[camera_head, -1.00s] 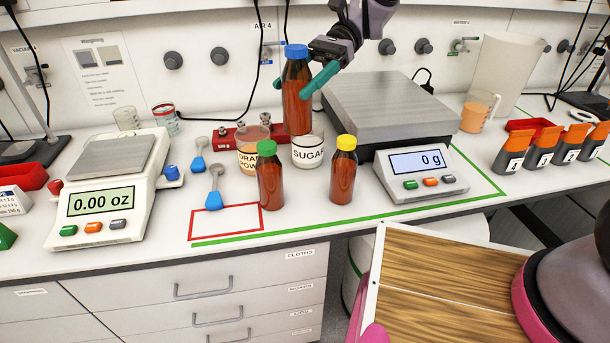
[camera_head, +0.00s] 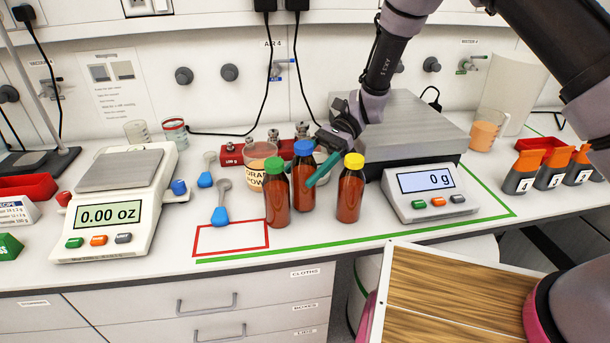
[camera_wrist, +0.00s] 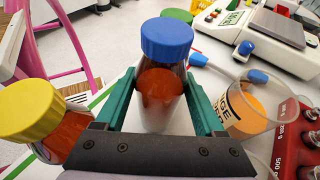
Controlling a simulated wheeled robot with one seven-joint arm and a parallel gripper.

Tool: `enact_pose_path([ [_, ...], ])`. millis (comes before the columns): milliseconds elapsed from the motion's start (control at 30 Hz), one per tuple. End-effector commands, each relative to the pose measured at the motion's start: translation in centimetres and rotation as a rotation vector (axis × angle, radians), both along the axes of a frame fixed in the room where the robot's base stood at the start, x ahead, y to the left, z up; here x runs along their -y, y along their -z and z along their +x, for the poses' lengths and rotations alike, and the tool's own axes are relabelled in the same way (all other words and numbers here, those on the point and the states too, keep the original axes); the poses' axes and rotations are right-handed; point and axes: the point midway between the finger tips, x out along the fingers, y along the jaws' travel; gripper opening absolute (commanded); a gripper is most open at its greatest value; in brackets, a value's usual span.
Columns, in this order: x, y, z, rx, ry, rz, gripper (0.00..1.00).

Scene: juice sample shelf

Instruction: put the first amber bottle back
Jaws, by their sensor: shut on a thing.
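Three amber bottles stand close together near the front of the bench: a green-capped one (camera_head: 276,197), a blue-capped one (camera_head: 303,188) and a yellow-capped one (camera_head: 349,196). My gripper (camera_head: 317,168) is shut on the blue-capped bottle, which is upright between the other two. In the wrist view the blue cap (camera_wrist: 167,38) sits between the green fingers, with the yellow cap (camera_wrist: 30,108) to the left and part of the green cap (camera_wrist: 178,16) behind. Whether the held bottle's base touches the bench is unclear.
A red outlined rectangle (camera_head: 232,222) on the bench is empty. A sugar jar is mostly hidden behind my gripper.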

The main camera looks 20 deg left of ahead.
Motion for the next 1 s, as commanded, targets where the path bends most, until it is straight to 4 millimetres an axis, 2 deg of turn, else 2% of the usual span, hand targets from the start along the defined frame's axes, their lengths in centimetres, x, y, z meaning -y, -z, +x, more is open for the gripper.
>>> enact_pose_path([
  [100, 0.0, 1.5, 0.0, 0.000, 0.000, -0.001, 0.00],
  [433, 0.0, 1.8, 0.0, 0.001, 0.001, 0.001, 0.00],
  [467, 0.0, 1.9, 0.0, 0.001, 0.001, 0.001, 0.75],
  [500, 0.0, 1.8, 0.0, 0.001, 0.000, 0.000, 0.90],
  [533, 0.0, 1.8, 0.0, 0.001, 0.000, 0.000, 1.00],
  [833, 0.0, 1.5, 0.0, 0.000, 0.000, 0.001, 1.00],
  [1000, 1.0, 0.7, 2.0, 0.002, 0.003, 0.003, 1.00],
])
